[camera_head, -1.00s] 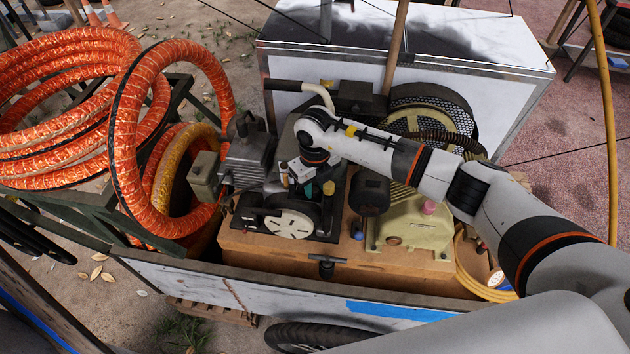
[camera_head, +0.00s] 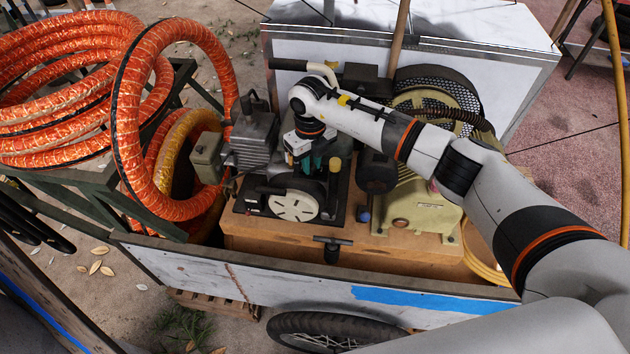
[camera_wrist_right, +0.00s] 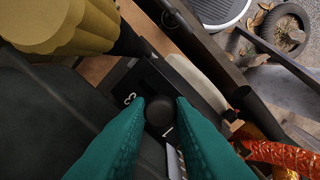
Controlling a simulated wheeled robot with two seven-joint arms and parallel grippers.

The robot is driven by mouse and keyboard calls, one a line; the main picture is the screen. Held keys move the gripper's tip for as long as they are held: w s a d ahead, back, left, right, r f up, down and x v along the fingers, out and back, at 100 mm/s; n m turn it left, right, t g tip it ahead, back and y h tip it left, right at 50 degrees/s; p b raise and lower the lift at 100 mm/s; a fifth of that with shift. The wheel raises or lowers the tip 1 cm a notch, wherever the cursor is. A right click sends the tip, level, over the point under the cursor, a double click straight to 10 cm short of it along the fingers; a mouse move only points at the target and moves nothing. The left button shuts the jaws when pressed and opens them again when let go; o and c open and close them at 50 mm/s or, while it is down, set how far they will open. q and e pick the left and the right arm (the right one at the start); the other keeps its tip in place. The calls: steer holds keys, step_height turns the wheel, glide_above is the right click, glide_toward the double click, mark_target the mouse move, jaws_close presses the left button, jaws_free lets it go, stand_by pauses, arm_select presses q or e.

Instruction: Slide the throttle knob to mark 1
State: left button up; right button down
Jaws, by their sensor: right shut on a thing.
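The throttle knob (camera_wrist_right: 160,112) is a small, round black knob in the right wrist view. The teal fingertips of my right gripper (camera_wrist_right: 160,118) are closed on it from both sides. A dark plate beside it carries a white figure (camera_wrist_right: 129,99), hard to read, and a white marking strip (camera_wrist_right: 176,160) shows partly below, between the fingers. I cannot tell which mark the knob stands at. In the head view my right gripper (camera_head: 308,165) reaches down onto the engine, behind its pale round cover (camera_head: 293,205), and hides the knob. My left gripper is not in view.
A grey motor block (camera_head: 254,140) stands left of the gripper, with orange hoses (camera_head: 135,130) beyond. A yellowish-green compressor (camera_head: 415,212) stands at right under my arm. A yellow ribbed cap (camera_wrist_right: 65,20) is close to the gripper. A T-handle (camera_head: 332,247) sits at the cart's front.

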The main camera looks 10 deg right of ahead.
mark_target(298, 172)
steer(key=a+b, duration=0.1)
steer(key=w+a, duration=0.1)
steer(key=shift+a+f+b, duration=0.1)
steer(key=shift+a+b, duration=0.25)
steer(key=shift+w+a, duration=0.15)
steer(key=shift+r, duration=0.25)
steer(key=c, duration=1.6)
jaws_free()
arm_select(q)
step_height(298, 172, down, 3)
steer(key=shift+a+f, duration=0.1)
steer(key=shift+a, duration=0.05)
arm_select(e)
steer(key=shift+o, duration=0.2)
steer(key=shift+a, duration=0.15)
steer(key=shift+f, duration=0.1)
